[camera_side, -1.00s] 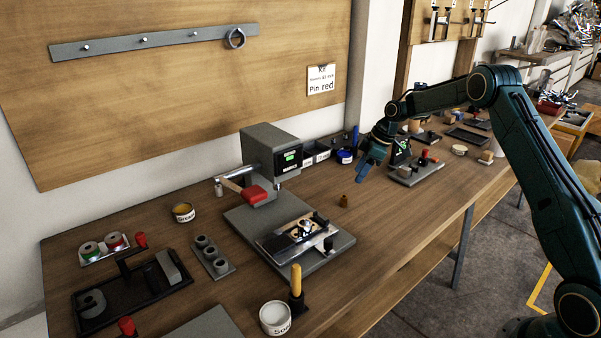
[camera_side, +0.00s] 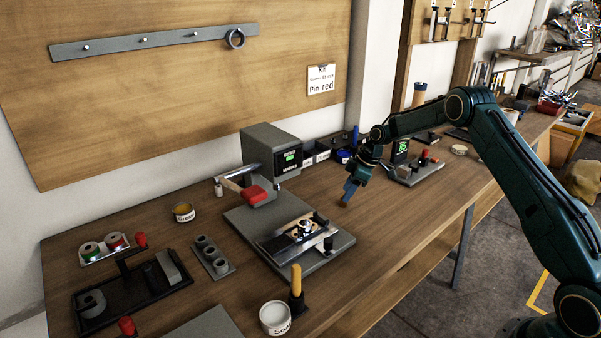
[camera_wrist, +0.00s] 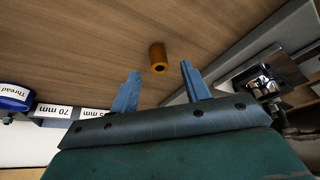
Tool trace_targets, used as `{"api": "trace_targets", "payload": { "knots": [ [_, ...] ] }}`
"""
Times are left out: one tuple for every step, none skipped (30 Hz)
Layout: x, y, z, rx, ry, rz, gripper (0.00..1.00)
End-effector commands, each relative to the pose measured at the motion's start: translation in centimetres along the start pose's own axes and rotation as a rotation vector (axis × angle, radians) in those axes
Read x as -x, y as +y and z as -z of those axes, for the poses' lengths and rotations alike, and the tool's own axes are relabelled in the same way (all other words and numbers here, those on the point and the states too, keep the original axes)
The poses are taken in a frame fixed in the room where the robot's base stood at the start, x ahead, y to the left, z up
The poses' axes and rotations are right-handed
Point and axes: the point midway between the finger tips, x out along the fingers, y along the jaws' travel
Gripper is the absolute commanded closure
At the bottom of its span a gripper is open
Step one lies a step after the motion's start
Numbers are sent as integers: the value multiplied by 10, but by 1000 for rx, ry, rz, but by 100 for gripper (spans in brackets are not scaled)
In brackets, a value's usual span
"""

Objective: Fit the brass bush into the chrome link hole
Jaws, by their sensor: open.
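The brass bush (camera_wrist: 157,58) stands on the wooden bench in the wrist view, just beyond and between my two open blue fingertips. My gripper (camera_wrist: 156,80) is open and empty. In the side view my gripper (camera_side: 348,196) points down over the spot of the bush, whose bottom edge barely shows beneath the fingers. The chrome link (camera_side: 305,228) lies in the fixture on the grey press base (camera_side: 330,255), left of my gripper. Its hole cannot be made out clearly.
The press (camera_side: 270,160) with a red-tipped lever stands behind the link. A yellow-handled tool (camera_side: 296,280) and a white tin (camera_side: 275,318) stand at the front edge. A small grey fixture (camera_side: 418,172) is at right. Bench around the bush is clear.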

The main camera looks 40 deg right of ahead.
Motion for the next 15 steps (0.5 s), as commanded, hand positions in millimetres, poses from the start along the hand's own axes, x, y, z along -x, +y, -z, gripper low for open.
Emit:
{"api": "trace_targets", "payload": {
  "knots": [
    [-7,0,0,1,0,1,53],
    [-10,0,0,1,-1,1,53],
    [-14,0,0,1,-1,1,53],
    [-16,0,0,1,-1,1,53],
    [-18,0,0,1,-1,0,53],
    [-19,0,0,1,-1,0,53],
    [-20,0,0,1,-1,-1,53],
    [-21,0,0,1,-1,-1,53],
    [-21,0,0,1,-1,-1,53],
    [-21,0,0,1,-1,-1,53],
    [-21,0,0,1,-1,-1,53],
    [-21,0,0,1,-1,-1,53],
    [-21,0,0,1,-1,-1,53],
    [-21,0,0,1,-1,-1,53],
    [-21,0,0,1,-1,-1,53]
  ]
}}
